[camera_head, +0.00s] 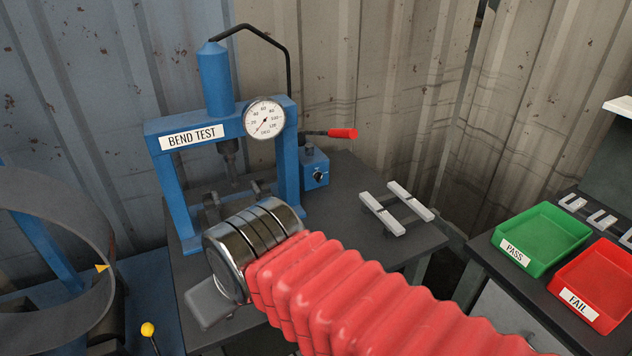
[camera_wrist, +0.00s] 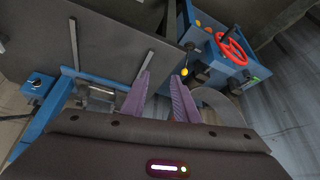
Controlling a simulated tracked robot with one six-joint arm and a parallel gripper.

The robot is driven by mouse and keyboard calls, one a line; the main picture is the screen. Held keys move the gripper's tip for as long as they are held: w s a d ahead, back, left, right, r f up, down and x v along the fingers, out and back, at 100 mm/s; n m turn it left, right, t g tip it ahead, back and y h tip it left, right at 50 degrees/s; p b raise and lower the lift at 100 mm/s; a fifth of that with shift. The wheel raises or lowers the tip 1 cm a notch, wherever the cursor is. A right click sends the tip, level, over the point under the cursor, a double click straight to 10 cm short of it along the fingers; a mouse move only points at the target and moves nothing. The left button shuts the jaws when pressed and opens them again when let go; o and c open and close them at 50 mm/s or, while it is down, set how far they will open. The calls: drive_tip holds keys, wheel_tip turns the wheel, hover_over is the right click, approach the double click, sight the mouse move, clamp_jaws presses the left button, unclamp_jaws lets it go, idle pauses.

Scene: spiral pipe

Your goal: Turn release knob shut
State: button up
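The release knob (camera_head: 319,176) is a small dark knob with a light mark, on the front of a blue box beside the right leg of the blue bend-test press (camera_head: 290,150). In the wrist view, a blue box with a similar dark knob (camera_wrist: 37,83) shows at the far left. My gripper (camera_wrist: 162,77) has two purple fingers standing apart with nothing between them. It points away from the knob, which lies well to its left in that view. In the head view my red-sleeved arm crosses the front, and the fingers cannot be made out.
A red-handled lever (camera_head: 342,133) sticks out above the knob box. Two pale bars (camera_head: 395,208) lie on the bench to the right. Green PASS (camera_head: 541,236) and red FAIL (camera_head: 597,284) trays stand farther right. A red handwheel (camera_wrist: 232,46) is at upper right in the wrist view.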

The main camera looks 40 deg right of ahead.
idle(0.4)
drive_tip(key=w+a+f+m+g+y, duration=0.2)
drive_tip(key=w+f+m+y, duration=0.3)
drive_tip(key=w+m+y, duration=0.55)
drive_tip(key=w+d+f+m+t+h, duration=0.1)
drive_tip(key=w+d+m+t, duration=0.6)
drive_tip(key=w+d+m, duration=0.5)
drive_tip(key=d+f+m+t+h, duration=0.25)
drive_tip(key=d+m, duration=0.35)
drive_tip(key=d, duration=0.4)
drive_tip(key=d+f+m+t+h, duration=0.2)
drive_tip(key=d+m+t+h, duration=0.3)
drive_tip(key=d, duration=0.5)
drive_tip(key=s+d+f+m+h, duration=0.2)
drive_tip(key=d+m, duration=0.1)
drive_tip(key=d, duration=0.2)
drive_tip(key=s+d+f+m+h, duration=0.2)
drive_tip(key=d+f+m+h, duration=0.1)
drive_tip(key=d, duration=0.3)
drive_tip(key=s+d+f+m+g+h, duration=0.1)
drive_tip(key=s+d+f+m+h, duration=0.1)
drive_tip(key=d+m, duration=0.2)
drive_tip(key=shift+s+d+f+h, duration=0.2)
drive_tip(key=shift+s+d+h, duration=0.15)
drive_tip(key=shift+d, duration=0.4)
